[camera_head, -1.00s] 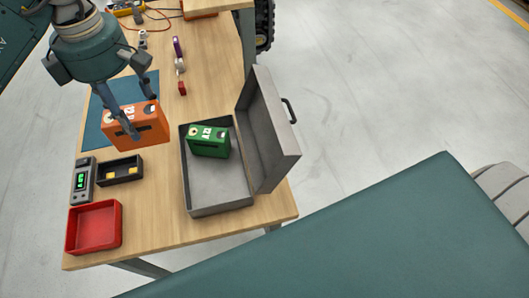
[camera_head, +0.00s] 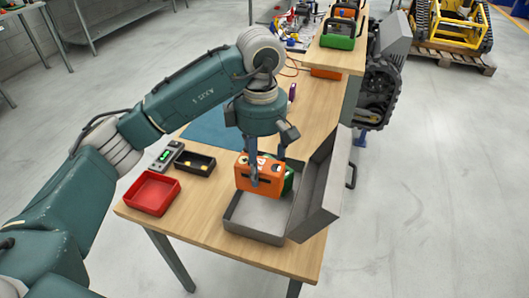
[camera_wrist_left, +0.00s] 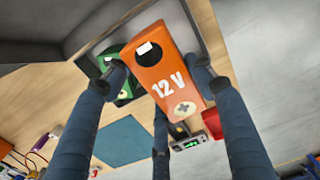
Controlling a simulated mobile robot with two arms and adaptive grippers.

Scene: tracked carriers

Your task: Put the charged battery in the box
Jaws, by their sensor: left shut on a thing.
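My left gripper (camera_head: 266,168) is shut on an orange battery (camera_head: 263,183) and holds it over the open grey box (camera_head: 262,236). In the left wrist view the orange battery (camera_wrist_left: 160,66) shows "12 V" and sits between the fingers. A green battery (camera_head: 289,181) stands in the box behind the orange one and is partly hidden by it; it also shows in the left wrist view (camera_wrist_left: 118,88). The box lid (camera_head: 325,190) stands open on the right. I cannot tell whether the orange battery touches the box. My right gripper is not in view.
A blue mat (camera_head: 215,132) lies behind.

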